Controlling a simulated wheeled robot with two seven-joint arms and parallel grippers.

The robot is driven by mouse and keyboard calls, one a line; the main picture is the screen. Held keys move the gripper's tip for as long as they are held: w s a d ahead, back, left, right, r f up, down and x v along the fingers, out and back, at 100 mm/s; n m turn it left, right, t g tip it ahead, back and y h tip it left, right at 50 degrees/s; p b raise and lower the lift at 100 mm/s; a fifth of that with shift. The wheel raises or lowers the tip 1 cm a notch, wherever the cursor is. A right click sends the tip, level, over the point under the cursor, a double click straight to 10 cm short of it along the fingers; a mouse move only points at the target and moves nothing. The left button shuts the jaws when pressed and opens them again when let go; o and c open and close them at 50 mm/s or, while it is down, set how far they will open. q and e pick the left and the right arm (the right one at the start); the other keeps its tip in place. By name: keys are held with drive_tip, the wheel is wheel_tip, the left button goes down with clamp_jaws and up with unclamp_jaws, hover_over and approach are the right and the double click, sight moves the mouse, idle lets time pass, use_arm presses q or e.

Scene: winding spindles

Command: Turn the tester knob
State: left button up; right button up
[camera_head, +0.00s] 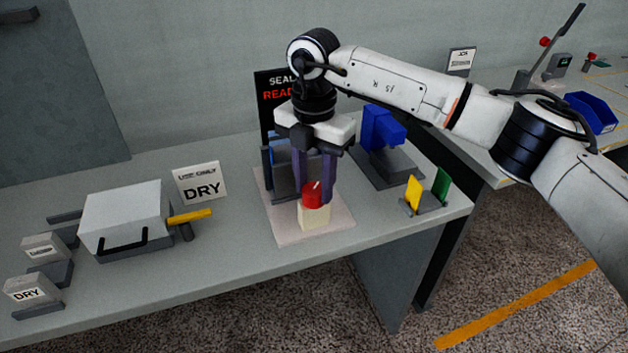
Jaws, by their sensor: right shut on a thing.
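The tester knob (312,194) is red with a pale pointer mark. It sits on top of a cream block (314,217) on a light square pad (283,229) on the table. My right gripper (313,197) points straight down over it. Its two dark purple fingers stand on either side of the knob and are shut on it. The fingers hide part of the knob's sides. My left gripper is not in view.
A dark sign reading "SEAL" and "READ" (264,93) stands behind my gripper, partly hidden. A blue device (382,128) and yellow and green cards (414,193) stand to the right. A white box with a yellow handle (124,214) and a "DRY" sign (202,184) are left.

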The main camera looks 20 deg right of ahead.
sight(314, 189)
drive_tip(key=m, duration=0.4)
drive_tip(key=shift+r+m, duration=0.1)
drive_tip(key=shift+m, duration=0.2)
drive_tip(key=m, duration=0.4)
drive_tip(key=shift+p, duration=0.35)
drive_tip(key=shift+m, duration=0.3)
drive_tip(key=o, duration=1)
drive_tip(key=shift+o, duration=0.2)
wheel_tip(314, 189, up, 10)
drive_tip(key=shift+r, duration=0.15)
